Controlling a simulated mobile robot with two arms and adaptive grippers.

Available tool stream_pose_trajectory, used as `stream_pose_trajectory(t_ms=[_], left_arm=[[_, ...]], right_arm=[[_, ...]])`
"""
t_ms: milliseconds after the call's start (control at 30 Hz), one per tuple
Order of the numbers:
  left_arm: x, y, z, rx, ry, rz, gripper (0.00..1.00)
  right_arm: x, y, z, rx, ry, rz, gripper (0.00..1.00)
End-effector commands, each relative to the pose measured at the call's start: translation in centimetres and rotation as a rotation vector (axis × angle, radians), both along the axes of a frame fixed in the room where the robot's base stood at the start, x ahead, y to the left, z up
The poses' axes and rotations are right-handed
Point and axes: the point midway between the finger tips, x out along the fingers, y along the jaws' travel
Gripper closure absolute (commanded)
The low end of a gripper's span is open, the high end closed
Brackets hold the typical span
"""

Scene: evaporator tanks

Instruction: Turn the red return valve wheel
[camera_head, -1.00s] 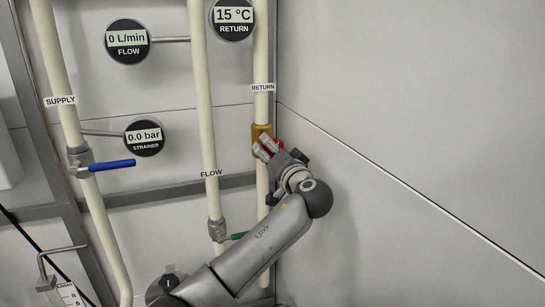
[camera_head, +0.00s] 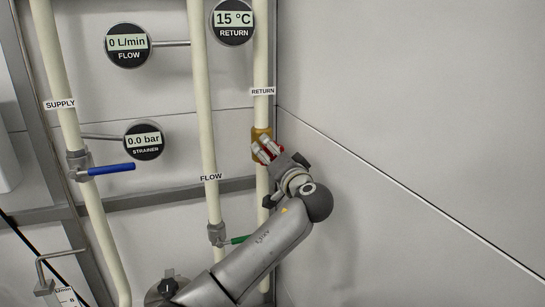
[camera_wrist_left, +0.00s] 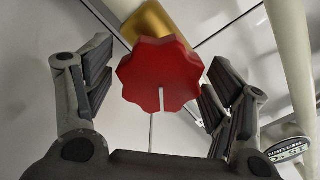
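The red return valve wheel (camera_wrist_left: 160,75) has a scalloped edge and one notch. It sits in front of a brass valve body (camera_wrist_left: 155,22) and fills the middle of the left wrist view. In the head view the brass body (camera_head: 258,134) is on the return pipe (camera_head: 261,60), and the wheel is mostly hidden by my gripper. My left gripper (camera_head: 267,150) is at the wheel. In the left wrist view its fingers are open, one on each side of the wheel, with narrow gaps visible; contact is not clear. My right gripper is not in view.
The flow pipe (camera_head: 204,90) with a green-handled valve (camera_head: 236,240) runs left of my arm. The supply pipe (camera_head: 62,85) has a blue lever (camera_head: 110,169). A return gauge (camera_head: 233,22) reads 15 °C. A plain wall (camera_head: 410,130) stands close on the right.

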Motion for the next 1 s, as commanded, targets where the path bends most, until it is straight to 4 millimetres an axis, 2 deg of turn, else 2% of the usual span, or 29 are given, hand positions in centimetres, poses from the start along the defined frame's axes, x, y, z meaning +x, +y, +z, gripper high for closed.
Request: stream_pose_trajectory(t_ms=[300, 467, 667, 1000], left_arm=[[-0.1, 0.0, 0.0, 0.0, 0.0, 0.0, 0.2], [-0.9, -0.4, 0.0, 0.001, -0.002, -0.002, 0.2], [-3.6, -1.3, -0.1, -0.003, 0.0, -0.005, 0.2], [-9.3, -3.2, 0.0, -0.002, -0.001, -0.004, 0.2]], right_arm=[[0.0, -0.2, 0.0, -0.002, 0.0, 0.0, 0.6], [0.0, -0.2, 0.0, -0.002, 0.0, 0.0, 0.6], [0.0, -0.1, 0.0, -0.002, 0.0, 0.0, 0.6], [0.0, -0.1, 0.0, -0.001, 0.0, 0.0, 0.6]])
